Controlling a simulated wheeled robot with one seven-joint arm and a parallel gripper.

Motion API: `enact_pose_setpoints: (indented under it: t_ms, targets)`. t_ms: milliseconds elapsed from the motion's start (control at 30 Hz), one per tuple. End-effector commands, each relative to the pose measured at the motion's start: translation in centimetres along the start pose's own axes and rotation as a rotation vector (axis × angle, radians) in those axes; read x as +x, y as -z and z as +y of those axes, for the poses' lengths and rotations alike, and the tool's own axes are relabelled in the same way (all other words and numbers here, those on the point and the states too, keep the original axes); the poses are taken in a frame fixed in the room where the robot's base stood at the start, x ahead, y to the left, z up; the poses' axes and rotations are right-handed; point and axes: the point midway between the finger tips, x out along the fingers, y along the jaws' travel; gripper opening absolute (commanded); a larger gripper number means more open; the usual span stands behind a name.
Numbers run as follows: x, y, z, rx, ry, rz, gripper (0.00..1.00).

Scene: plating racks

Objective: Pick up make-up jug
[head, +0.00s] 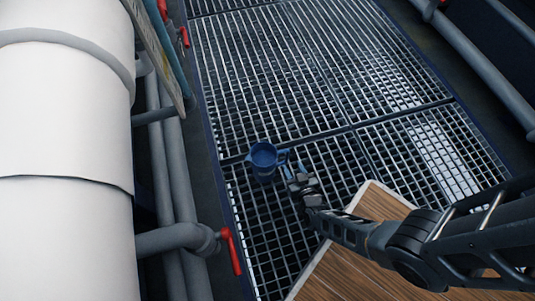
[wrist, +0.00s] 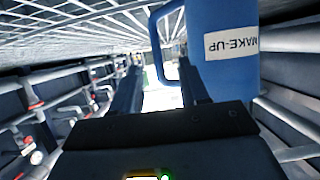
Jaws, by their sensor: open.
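The make-up jug (head: 264,161) is blue and stands upright on the metal grating, with its handle on the right towards my gripper. In the wrist view the jug (wrist: 222,35) fills the upper right, with a white "MAKE-UP" label, and its handle (wrist: 156,45) shows in the gap between the fingers. My gripper (head: 294,172) is just right of the jug, close to the handle. In the wrist view my gripper (wrist: 160,82) is open, one finger on each side of the gap. I cannot tell whether a finger touches the handle.
The grating (head: 290,60) is clear behind the jug. A wooden-topped surface (head: 345,270) lies at the lower right, under my arm. A large white pipe (head: 60,140) runs along the left, with a red valve handle (head: 231,250) near it. Grey pipes (head: 480,65) line the right.

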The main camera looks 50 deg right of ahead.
Motion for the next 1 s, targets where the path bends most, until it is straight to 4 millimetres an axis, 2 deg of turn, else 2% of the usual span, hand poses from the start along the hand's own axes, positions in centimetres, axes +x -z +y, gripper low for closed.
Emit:
enact_pose_setpoints:
  t_ms: [600, 933, 1000]
  targets:
    - [7.1, 0.1, 0.4, 0.001, -0.001, 0.001, 0.45]
    - [7.5, 0.4, 0.4, 0.000, 0.000, -0.001, 0.45]
    - [7.5, 0.4, 0.4, 0.000, 0.000, -0.001, 0.39]
